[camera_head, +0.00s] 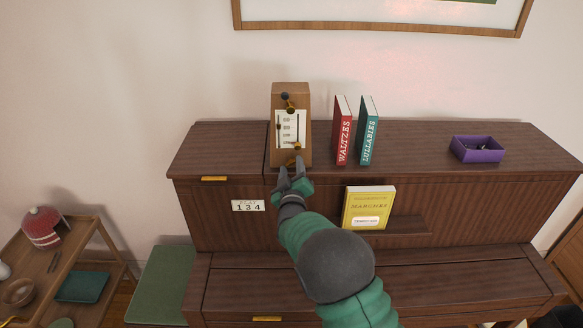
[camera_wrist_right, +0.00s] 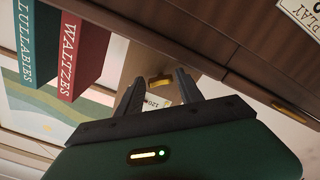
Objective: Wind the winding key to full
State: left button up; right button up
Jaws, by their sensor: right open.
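A wooden metronome (camera_head: 290,95) with a white scale card stands upright on the piano's top. A small brass winding key (camera_head: 291,161) sits low on its front. In the right wrist view, which looks upside down, the brass key (camera_wrist_right: 160,81) shows between the fingertips. My right gripper (camera_head: 291,168) is open, its two dark fingers pointing at the metronome's base; in the wrist view the gripper (camera_wrist_right: 159,79) has empty space between its fingers. Whether a finger touches the key cannot be told. My left gripper is in neither view.
On the brown piano (camera_head: 420,150) stand a red WALTZES book (camera_head: 342,130) and a LULLABIES book (camera_head: 367,130), just right of the metronome. A purple tray (camera_head: 477,150) is farther right. A yellow MARCHES book (camera_head: 369,207) and a PLAY 134 card (camera_head: 248,206) are lower.

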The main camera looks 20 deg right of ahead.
jog(key=shift+a, duration=0.15)
jog(key=shift+c, duration=0.2)
jog(key=shift+a, duration=0.1)
jog(key=shift+c, duration=1.1)
grip_shut()
jog(key=shift+f, duration=0.1)
